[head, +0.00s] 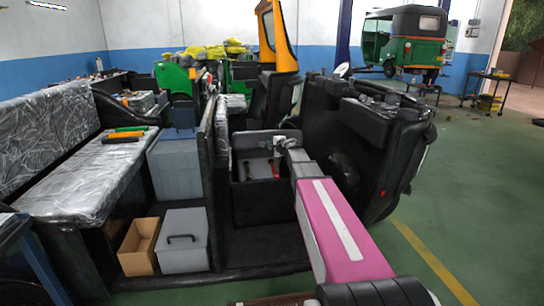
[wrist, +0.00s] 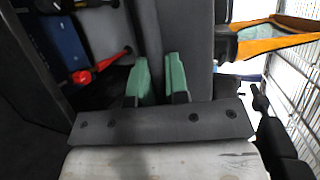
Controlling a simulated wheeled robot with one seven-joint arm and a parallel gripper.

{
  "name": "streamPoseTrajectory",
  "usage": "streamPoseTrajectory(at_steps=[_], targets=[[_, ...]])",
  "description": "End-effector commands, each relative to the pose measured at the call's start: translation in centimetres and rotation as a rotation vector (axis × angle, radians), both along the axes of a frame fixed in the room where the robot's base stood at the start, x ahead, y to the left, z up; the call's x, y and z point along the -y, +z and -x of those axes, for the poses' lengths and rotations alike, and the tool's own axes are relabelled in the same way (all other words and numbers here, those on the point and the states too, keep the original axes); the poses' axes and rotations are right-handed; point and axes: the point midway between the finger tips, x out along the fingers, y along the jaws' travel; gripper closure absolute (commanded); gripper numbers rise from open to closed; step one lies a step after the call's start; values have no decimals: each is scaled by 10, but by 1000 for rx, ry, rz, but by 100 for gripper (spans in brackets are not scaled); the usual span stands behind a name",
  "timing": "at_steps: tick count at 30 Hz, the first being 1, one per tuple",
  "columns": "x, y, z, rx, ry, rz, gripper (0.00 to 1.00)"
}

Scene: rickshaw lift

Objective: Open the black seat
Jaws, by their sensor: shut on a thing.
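The black seat (head: 247,141) stands raised at the back of a dark open box (head: 250,197) in the middle of the head view. My gripper (head: 278,143) is at the seat's right part, with its green fingertips (wrist: 160,78) in the wrist view closed on the seat's edge. The seat's dark panel (wrist: 190,35) runs up from between the fingers there. A red-handled tool (head: 274,168) lies inside the box; its red end also shows in the wrist view (wrist: 82,76). My arm hides part of the box's right side.
A grey lidded box (head: 183,248) and a cardboard box (head: 138,248) stand left of the dark box. A plastic-covered bench (head: 75,175) lies further left. The black vehicle front (head: 375,150) stands close right of my arm. Green floor is open at far right.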

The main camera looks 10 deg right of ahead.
Motion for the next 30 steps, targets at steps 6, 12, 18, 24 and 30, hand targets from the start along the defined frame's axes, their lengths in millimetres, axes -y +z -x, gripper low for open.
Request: streamPoseTrajectory(at_steps=[6, 12, 18, 24, 30], targets=[[0, 43, -22, -75, 1, 4, 100], [0, 83, -44, -154, 1, 3, 100], [0, 123, -71, -240, 0, 2, 100], [1, 165, -106, -338, 0, 2, 100], [1, 208, -149, -447, 0, 2, 100]])
